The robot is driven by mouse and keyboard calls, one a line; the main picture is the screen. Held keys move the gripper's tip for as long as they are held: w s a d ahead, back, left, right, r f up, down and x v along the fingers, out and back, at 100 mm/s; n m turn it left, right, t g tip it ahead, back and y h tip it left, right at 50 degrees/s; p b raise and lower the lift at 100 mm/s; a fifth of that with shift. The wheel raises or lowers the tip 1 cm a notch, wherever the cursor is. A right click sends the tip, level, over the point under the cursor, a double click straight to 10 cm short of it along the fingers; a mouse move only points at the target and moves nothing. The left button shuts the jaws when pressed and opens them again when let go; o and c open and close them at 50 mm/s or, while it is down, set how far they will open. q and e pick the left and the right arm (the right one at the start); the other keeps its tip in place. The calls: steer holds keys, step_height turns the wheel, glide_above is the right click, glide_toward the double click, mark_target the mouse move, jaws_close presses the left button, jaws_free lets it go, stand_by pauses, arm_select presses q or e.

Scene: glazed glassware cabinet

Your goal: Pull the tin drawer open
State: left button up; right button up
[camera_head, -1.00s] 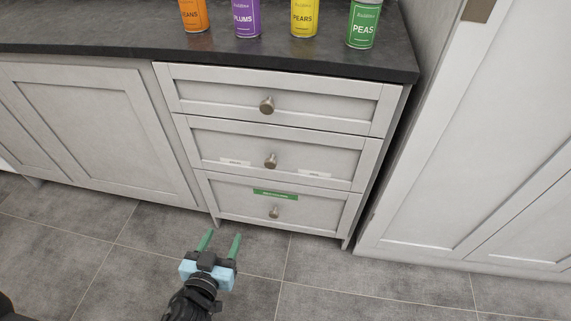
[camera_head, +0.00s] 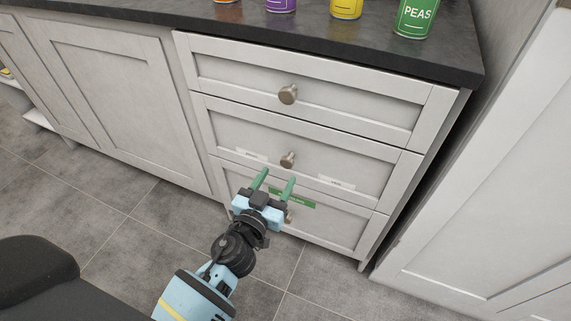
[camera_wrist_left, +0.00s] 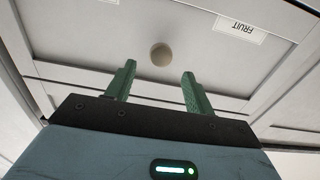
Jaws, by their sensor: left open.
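A grey-white unit has three shut drawers, one above another. The middle drawer (camera_head: 230,127) has a round metal knob (camera_head: 288,160) and two small white labels. In the left wrist view a knob (camera_wrist_left: 161,54) lies just beyond the fingertips, with a label reading FRUIT upside down at its right. The bottom drawer (camera_head: 345,227) has a green label (camera_head: 300,200), and its knob is mostly hidden by my gripper. My left gripper (camera_head: 276,179) is open and empty, in front of the drawers and just below the middle knob in the head view. My right gripper is not in view.
The top drawer (camera_head: 350,103) has its own knob (camera_head: 288,94). Several tins, among them a green PEAS tin (camera_head: 415,17), stand on the dark worktop (camera_head: 330,40). A cupboard door (camera_head: 115,85) is at left, a white panel (camera_head: 490,210) at right. The tiled floor is clear.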

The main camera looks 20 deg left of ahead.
mark_target(286, 164)
arm_select(q)
steer(key=shift+w, duration=2.8)
jaws_close()
